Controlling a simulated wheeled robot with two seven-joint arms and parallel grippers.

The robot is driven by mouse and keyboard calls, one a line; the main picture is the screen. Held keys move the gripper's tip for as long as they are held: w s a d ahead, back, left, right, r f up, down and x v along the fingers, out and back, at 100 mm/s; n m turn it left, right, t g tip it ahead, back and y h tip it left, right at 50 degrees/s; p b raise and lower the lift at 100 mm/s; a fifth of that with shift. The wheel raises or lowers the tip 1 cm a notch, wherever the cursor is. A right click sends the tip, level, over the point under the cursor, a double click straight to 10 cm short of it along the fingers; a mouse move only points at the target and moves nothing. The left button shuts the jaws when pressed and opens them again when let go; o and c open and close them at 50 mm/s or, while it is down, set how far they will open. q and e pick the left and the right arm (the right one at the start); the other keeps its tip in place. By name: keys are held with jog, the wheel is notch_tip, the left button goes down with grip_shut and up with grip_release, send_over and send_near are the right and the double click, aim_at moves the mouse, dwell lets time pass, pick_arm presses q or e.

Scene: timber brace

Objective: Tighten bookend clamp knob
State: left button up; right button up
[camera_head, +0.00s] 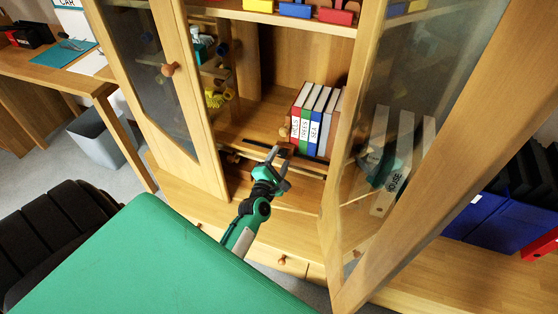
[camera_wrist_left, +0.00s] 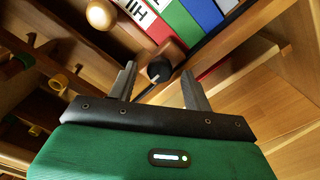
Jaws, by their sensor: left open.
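In the left wrist view a round black knob (camera_wrist_left: 159,71) with a pale mark sits against a small brown wooden block (camera_wrist_left: 172,53) at the foot of the books. My left gripper (camera_wrist_left: 158,76) is open, with one grey finger on either side of the knob in that picture. Whether a finger touches the knob I cannot tell. In the head view my left gripper (camera_head: 281,162) reaches into the open cabinet, just in front of the row of books (camera_head: 313,120). The knob cannot be made out there. My right gripper is not seen.
A glass door stands open on each side, the left door's frame (camera_head: 205,110) and the right door's frame (camera_head: 338,190) flanking my arm. A wooden ball (camera_wrist_left: 100,14) is left of the books. Blue bins (camera_head: 500,220) stand far right.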

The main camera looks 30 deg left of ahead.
pick_arm(q)
jog(key=c, duration=1)
jog(key=shift+o, duration=0.2)
